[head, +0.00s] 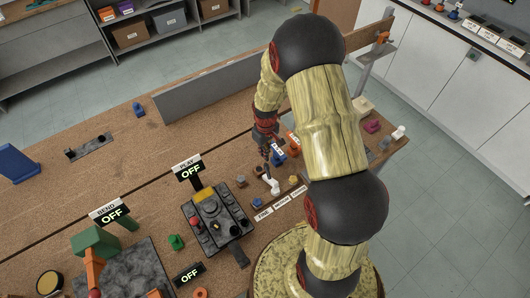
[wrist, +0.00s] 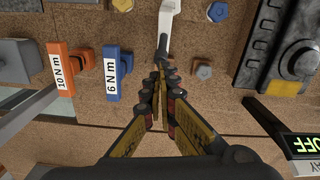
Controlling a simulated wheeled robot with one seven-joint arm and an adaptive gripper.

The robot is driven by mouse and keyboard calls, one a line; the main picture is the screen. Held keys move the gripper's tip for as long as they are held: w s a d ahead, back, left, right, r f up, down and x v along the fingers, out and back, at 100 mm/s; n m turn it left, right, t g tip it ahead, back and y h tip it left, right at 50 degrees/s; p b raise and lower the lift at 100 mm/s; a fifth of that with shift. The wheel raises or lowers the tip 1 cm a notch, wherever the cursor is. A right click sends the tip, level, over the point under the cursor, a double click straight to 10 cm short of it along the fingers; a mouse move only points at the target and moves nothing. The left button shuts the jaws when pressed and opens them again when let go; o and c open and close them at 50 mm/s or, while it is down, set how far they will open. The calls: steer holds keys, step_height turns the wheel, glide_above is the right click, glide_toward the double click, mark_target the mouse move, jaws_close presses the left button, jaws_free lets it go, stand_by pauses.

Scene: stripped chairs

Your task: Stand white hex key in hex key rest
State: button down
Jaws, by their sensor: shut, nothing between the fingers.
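A white hex key (wrist: 169,18) shows at the top of the wrist view, lying on the brown bench top, its thin grey end pointing at my fingertips. In the head view a white piece (head: 271,184) near the label cards seems to be the same key. My gripper (wrist: 161,78) is shut and empty, its fingertips close to the key's grey end; I cannot tell whether they touch. In the head view my gripper (head: 266,150) is partly hidden by my arm. I cannot tell which fixture is the hex key rest.
Left of my fingers stand a blue 6 Nm piece (wrist: 112,75) and an orange 10 Nm piece (wrist: 62,70). A grey bolt (wrist: 203,71) sits to the right. A dark switch box (head: 216,214) and OFF signs (head: 189,170) stand nearby.

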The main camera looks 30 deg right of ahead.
mark_target(266, 165)
steer(key=shift+f+b, duration=1)
steer(key=shift+f, duration=1.2)
steer(key=shift+f+b, duration=0.3)
steer(key=shift+f, duration=0.1)
steer(key=shift+s+f, duration=0.25)
steer(key=shift+f, duration=0.1)
steer(key=shift+r, duration=0.1)
steer(key=shift+w+r+p, duration=0.1)
steer(key=shift+r+p, duration=0.55)
steer(key=shift+r, duration=0.85)
steer(key=shift+w+r, duration=0.15)
steer(key=shift+r, duration=0.25)
step_height(266, 165, up, 11)
